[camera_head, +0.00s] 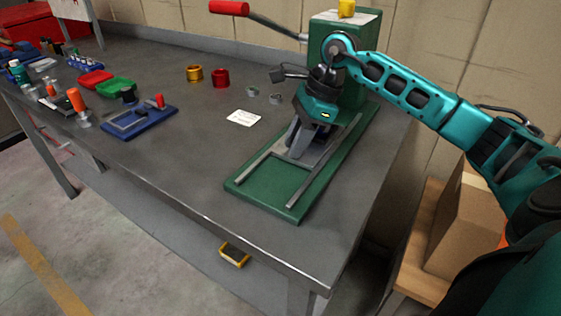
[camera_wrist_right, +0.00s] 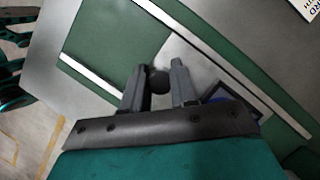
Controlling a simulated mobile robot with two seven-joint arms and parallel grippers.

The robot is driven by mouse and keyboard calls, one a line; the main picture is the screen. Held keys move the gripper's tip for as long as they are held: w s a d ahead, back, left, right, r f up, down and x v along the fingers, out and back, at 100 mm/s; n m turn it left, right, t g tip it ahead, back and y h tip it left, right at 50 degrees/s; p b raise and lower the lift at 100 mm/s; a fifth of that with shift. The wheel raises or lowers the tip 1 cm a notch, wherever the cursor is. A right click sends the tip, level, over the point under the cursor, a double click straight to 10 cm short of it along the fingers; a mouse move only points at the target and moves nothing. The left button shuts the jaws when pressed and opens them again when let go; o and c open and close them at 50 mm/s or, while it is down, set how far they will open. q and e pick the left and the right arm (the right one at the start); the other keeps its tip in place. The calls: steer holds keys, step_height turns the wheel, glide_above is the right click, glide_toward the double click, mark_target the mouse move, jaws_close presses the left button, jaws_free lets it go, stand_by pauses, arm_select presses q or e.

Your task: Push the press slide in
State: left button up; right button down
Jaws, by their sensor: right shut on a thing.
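The green press stands at the back right of the bench, with its column (camera_head: 352,88) behind my right arm and its base (camera_head: 274,181) reaching towards the front edge. Two pale rails run along the base. The grey press slide (camera_head: 309,146) lies between the rails, partly hidden under my right gripper (camera_head: 294,136). In the right wrist view the slide (camera_wrist_right: 200,61) is a pale plate with a dark round knob (camera_wrist_right: 160,80). My right gripper (camera_wrist_right: 161,88) points down, its two fingers shut on the knob. The front part of the base is bare. My left gripper is not in view.
A red lever handle (camera_head: 229,8) sticks out left of the press. A blue tray (camera_head: 140,122) is farther left. Cardboard boxes (camera_head: 467,230) stand right of the bench.

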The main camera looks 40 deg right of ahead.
mark_target(315, 145)
steer(key=shift+w+d, duration=0.35)
steer(key=shift+d, duration=0.4)
steer(key=shift+w+d, duration=0.3)
steer(key=shift+d, duration=0.4)
steer(key=c, duration=0.9)
jaws_free()
steer(key=shift+r, duration=0.1)
steer(key=v, duration=0.7)
steer(key=shift+d+r, duration=0.1)
steer(key=shift+r, duration=0.05)
steer(key=shift+p, duration=0.3)
